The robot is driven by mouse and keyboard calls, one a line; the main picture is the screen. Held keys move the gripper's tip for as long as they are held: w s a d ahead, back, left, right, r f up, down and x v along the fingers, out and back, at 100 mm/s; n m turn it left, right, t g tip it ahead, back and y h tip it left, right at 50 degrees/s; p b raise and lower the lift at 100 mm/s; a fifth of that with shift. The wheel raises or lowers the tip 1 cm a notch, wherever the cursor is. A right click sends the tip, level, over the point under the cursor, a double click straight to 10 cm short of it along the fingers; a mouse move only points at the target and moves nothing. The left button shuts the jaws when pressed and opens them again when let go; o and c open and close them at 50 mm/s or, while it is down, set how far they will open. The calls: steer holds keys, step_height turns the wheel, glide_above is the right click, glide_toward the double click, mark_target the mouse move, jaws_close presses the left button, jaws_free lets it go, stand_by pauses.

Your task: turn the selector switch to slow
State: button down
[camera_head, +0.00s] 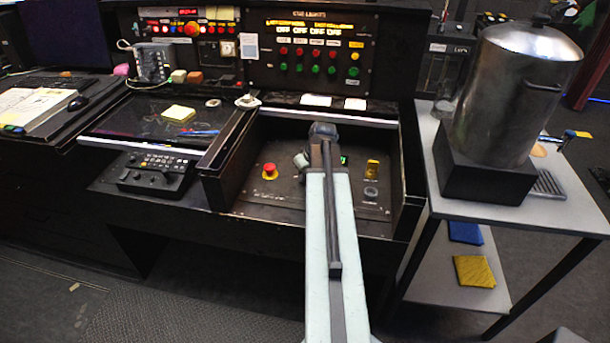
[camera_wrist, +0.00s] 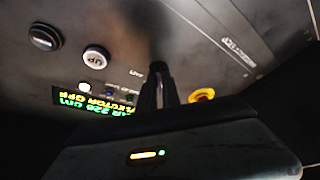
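The recessed control panel (camera_head: 320,205) shows in the head view, with my arm reaching over its middle. My gripper (camera_wrist: 160,70) is at the panel face in the wrist view. Its dark fingers look close together, but I cannot tell whether they hold anything. I cannot make out the selector switch; it may be hidden behind the fingers. A small lit display (camera_wrist: 92,100), with upside-down yellow and green text, is left of the fingers. It also shows as a green glow in the head view (camera_head: 344,160).
A red emergency button (camera_head: 269,171) sits left of my arm; its yellow base (camera_wrist: 202,95) shows right of the fingers in the wrist view. A metal pot (camera_head: 510,95) stands on the right table.

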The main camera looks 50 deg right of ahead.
steer(key=shift+m, duration=0.3)
steer(key=m, duration=0.1)
steer(key=m+h, duration=0.1)
steer(key=shift+a+m, duration=0.2)
steer(key=shift+m, duration=0.1)
steer(key=shift+w+a+m+g+h, duration=0.1)
steer(key=shift+m+g+h, duration=0.35)
steer(key=shift+m, duration=0.95)
steer(key=shift+w+a+m+g+h, duration=0.1)
steer(key=shift+m+g+h, duration=0.35)
steer(key=shift+m, duration=0.95)
steer(key=shift+a, duration=0.1)
steer(key=c, duration=1.5)
jaws_free()
steer(key=shift+c, duration=0.2)
